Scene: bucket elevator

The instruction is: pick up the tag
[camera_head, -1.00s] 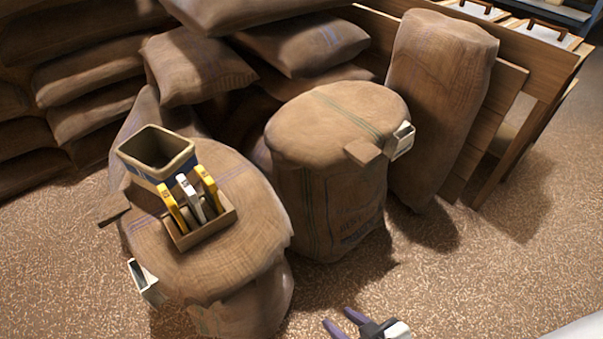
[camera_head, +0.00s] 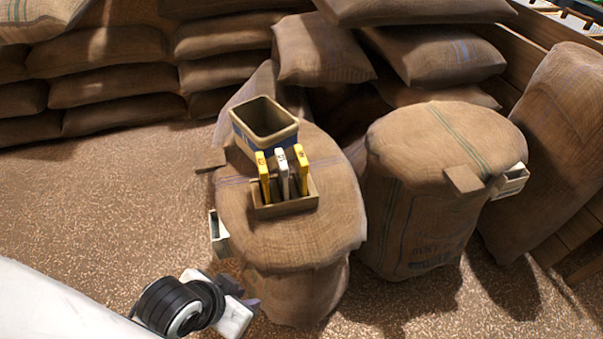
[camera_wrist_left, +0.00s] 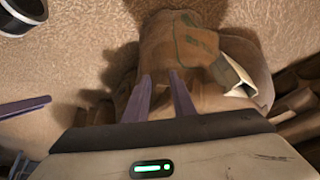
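Three upright tags stand in a small wooden holder (camera_head: 288,205) on the left sack (camera_head: 300,240): a yellow tag (camera_head: 263,178), a white tag (camera_head: 282,172) and another yellow tag (camera_head: 301,170). My left gripper (camera_head: 254,305) is low in front of the sack, apart from the tags, its fingers mostly hidden by its wrist. In the left wrist view its purple fingers (camera_wrist_left: 160,76) are apart with nothing between them. Purple pieces at that view's left edge may belong to my right gripper; its state is unclear. The tags cannot be made out there.
A cream and blue bin (camera_head: 265,130) stands behind the holder. A pale open box (camera_head: 218,232) hangs on the sack's left side. Another sack (camera_head: 430,200) stands to the right with a pale box (camera_head: 510,180). Floor is free at left.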

